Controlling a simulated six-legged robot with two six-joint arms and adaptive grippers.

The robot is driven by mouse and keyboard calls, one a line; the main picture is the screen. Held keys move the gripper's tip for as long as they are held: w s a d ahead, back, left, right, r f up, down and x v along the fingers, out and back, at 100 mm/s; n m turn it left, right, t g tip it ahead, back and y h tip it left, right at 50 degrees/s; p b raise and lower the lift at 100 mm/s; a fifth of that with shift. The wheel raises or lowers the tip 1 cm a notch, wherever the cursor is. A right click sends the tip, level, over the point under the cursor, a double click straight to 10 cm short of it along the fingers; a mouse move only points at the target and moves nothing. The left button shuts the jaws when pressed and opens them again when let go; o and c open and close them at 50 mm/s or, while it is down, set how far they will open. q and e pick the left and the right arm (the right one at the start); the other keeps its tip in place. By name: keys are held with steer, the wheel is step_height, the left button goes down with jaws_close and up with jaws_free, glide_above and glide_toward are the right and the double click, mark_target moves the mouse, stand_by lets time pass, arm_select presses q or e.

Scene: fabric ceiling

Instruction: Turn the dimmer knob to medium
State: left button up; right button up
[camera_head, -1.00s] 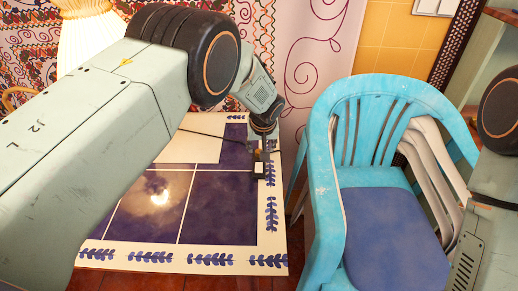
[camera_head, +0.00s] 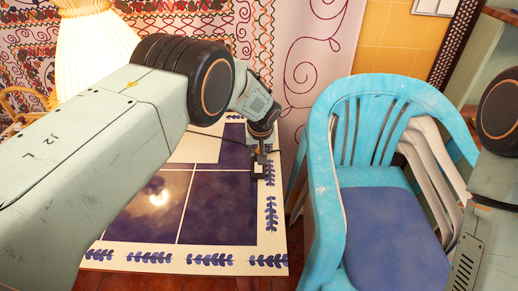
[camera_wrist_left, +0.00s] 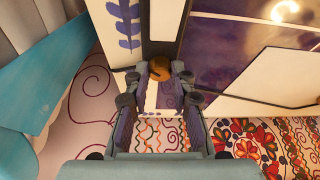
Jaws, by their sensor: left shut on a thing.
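The dimmer (camera_head: 258,168) is a small block with a pale face and dark sides, near the right edge of the tiled table. My left gripper (camera_head: 260,153) reaches down onto its far end. In the left wrist view, the brass-coloured round knob (camera_wrist_left: 159,67) sits between the two fingertips of this gripper, which is shut on it. The pale dimmer face (camera_wrist_left: 165,20) shows just beyond the knob. The knob is hidden by the gripper in the head view, and I cannot read its setting. My right gripper is out of view.
The table (camera_head: 272,235) has dark blue tiles and a pale border with leaf patterns. A blue chair (camera_head: 325,190) stands close to the right. A glowing lamp (camera_head: 92,50) stands behind my arm.

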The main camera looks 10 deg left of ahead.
arm_select(q)
steer(key=shift+r, duration=0.1)
jaws_close()
steer(key=shift+m, duration=0.6)
steer(key=shift+w, duration=0.1)
steer(key=o, duration=0.7)
jaws_free()
steer(key=v, duration=1.2)
steer(key=shift+s+a, duration=0.2)
